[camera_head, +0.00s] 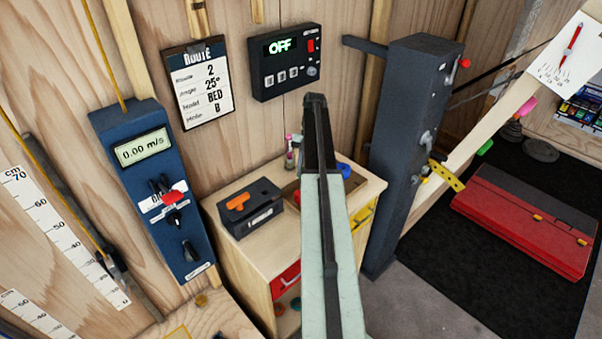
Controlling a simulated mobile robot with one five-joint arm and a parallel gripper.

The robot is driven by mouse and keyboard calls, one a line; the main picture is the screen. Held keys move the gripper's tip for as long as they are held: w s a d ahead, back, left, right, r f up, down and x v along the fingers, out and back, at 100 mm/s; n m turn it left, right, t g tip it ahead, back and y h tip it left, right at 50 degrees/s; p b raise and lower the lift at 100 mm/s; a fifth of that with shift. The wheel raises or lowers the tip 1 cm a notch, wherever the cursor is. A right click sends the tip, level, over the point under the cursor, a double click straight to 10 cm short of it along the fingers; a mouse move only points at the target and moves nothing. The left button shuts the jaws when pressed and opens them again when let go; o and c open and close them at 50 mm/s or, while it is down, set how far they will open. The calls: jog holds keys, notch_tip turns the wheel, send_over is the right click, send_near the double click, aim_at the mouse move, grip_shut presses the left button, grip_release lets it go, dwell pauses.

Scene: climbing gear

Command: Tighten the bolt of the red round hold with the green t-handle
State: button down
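My arm rises through the middle of the view, and its dark end, my gripper (316,100), is above the wooden cabinet. The fingers are seen from behind, so I cannot tell whether they are open. A dark block (262,224) on the cabinet holds an orange t-handle (238,202). I cannot make out a green t-handle. A red piece shows partly beside my arm on the cabinet top, but I cannot tell whether it is the red round hold. No bolt can be made out.
The wooden cabinet (240,265) has an open red-fronted compartment (286,280). A dark blue post (398,150) with knobs stands to its right. A blue panel (155,190) reads 0.00 m/s, and a black box (287,62) reads OFF. A red folded pad (520,222) lies on the black mat.

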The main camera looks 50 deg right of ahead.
jog(key=shift+f+b, duration=0.3)
jog(key=shift+s+r, duration=0.1)
